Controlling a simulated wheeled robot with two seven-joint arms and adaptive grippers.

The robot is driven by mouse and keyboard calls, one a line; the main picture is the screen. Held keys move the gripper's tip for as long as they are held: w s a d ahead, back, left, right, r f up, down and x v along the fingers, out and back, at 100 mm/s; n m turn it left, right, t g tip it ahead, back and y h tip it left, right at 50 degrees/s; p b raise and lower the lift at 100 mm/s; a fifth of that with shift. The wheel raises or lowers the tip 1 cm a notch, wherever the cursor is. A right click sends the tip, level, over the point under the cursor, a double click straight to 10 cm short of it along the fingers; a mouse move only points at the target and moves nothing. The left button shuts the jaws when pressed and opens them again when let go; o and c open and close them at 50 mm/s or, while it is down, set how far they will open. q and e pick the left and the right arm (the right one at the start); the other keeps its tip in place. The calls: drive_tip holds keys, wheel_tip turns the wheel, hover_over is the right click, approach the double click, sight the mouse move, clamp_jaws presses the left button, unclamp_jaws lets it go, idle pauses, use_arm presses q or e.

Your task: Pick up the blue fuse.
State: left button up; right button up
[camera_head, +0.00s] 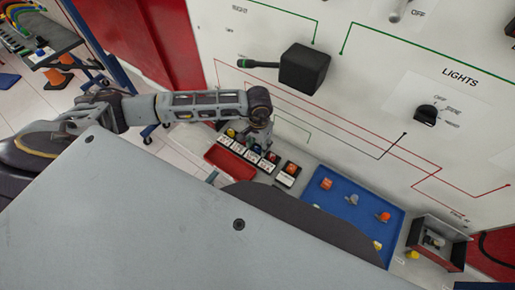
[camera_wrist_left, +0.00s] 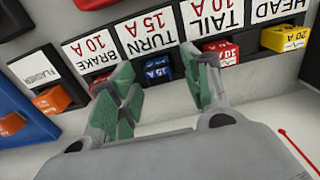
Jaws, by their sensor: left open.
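The blue fuse (camera_wrist_left: 157,69), marked 15 A, sits in its black holder below the "TURN 15 A" label in the left wrist view. My left gripper (camera_wrist_left: 162,80) is open, with its green-padded fingers on either side of the blue fuse in that view. The fuse shows between the fingers; whether either pad touches it I cannot tell. In the head view my left gripper (camera_head: 262,138) hangs over the fuse row at the foot of the white panel, and the fuse is hard to make out there. My right gripper is not in view.
Beside it are a red tail fuse (camera_wrist_left: 222,52), a yellow head fuse (camera_wrist_left: 286,37), an orange flasher fuse (camera_wrist_left: 51,100) and a red brake fuse partly behind a finger. A red tray (camera_head: 228,166) and a blue tray (camera_head: 340,190) with loose parts flank the row.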

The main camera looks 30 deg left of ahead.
use_arm(q)
drive_tip(key=shift+c, duration=0.5)
drive_tip(key=c, duration=0.7)
drive_tip(key=shift+c, duration=0.2)
drive_tip(key=shift+r, duration=0.2)
